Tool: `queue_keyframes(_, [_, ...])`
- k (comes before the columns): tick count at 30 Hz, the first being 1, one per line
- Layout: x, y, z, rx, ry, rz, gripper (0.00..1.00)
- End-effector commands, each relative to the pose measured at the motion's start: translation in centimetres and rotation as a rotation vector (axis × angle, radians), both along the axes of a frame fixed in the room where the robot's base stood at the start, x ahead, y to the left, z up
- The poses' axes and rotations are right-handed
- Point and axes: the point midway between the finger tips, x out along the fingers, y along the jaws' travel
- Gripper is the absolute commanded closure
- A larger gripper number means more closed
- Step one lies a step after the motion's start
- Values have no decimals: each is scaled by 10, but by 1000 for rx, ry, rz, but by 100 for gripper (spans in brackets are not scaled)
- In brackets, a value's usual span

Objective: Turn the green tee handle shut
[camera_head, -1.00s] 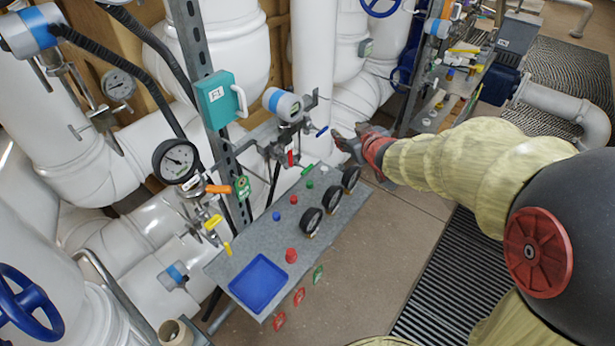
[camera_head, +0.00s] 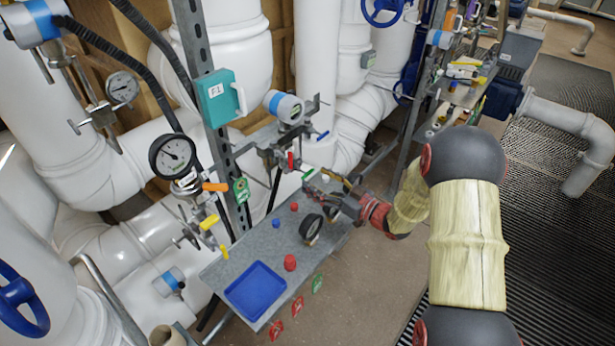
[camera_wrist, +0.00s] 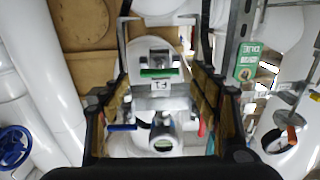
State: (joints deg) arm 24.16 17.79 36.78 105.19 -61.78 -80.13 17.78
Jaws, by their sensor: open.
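The green tee handle (camera_head: 308,174) is a small green bar on the pipework just above the far end of the grey bench. In the wrist view the green tee handle (camera_wrist: 158,72) lies crosswise, ahead of my gripper and between the lines of its two fingers. My gripper (camera_head: 314,186) is open and empty, reaching in from the right close to the handle. Its fingers also stand left and right in the wrist view (camera_wrist: 161,88). I cannot tell whether a finger touches the handle.
A red handle (camera_head: 290,160) and a blue handle (camera_head: 322,135) sit close by. A steel post (camera_head: 196,40) and a gauge (camera_head: 172,156) stand left.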

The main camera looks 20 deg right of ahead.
Motion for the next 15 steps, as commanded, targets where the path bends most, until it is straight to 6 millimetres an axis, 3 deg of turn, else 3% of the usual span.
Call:
queue_keyframes(7, [28, 21, -1, -1, -2, 1, 38])
queue_keyframes(15, [37, 27, 0, -1, -1, -1, 38])
